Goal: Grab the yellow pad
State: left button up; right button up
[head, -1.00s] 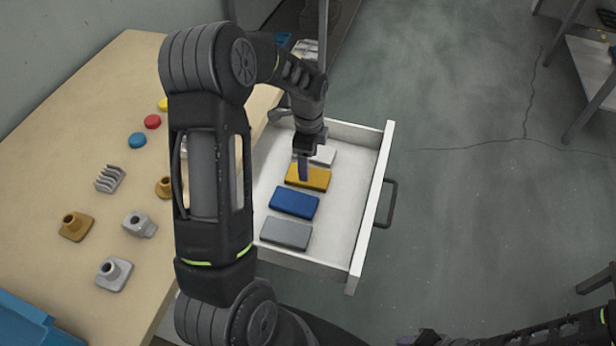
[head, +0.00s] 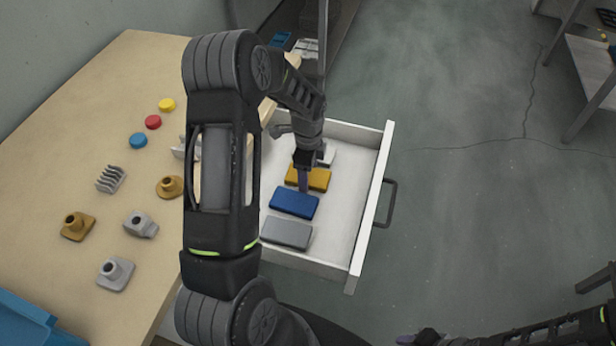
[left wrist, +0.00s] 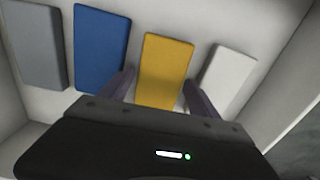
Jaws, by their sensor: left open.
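The yellow pad (head: 313,178) lies flat in the open white drawer, between a blue pad (head: 295,203) and a white pad (head: 326,156). My left gripper (head: 303,180) is over the drawer, pointing down, and hides part of the yellow pad in the head view. In the left wrist view, the yellow pad (left wrist: 165,70) shows between the two open fingers of my left gripper (left wrist: 157,88), one finger toward the blue pad and one toward the white pad. Nothing is held. My right gripper (head: 420,338) is at the bottom edge, mostly cut off.
A grey pad (head: 287,232) lies at the drawer's near end. The drawer front (head: 372,205) has a dark handle. The wooden table (head: 60,160) at left carries several fittings and coloured round caps. A blue bin (head: 35,325) is at the lower left.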

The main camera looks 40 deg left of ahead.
pick_arm(q)
jog(key=shift+c, duration=0.3)
jog(key=c, duration=1)
jog(key=shift+c, duration=0.2)
jog(key=shift+r, duration=0.1)
notch_tip(320, 180, up, 10)
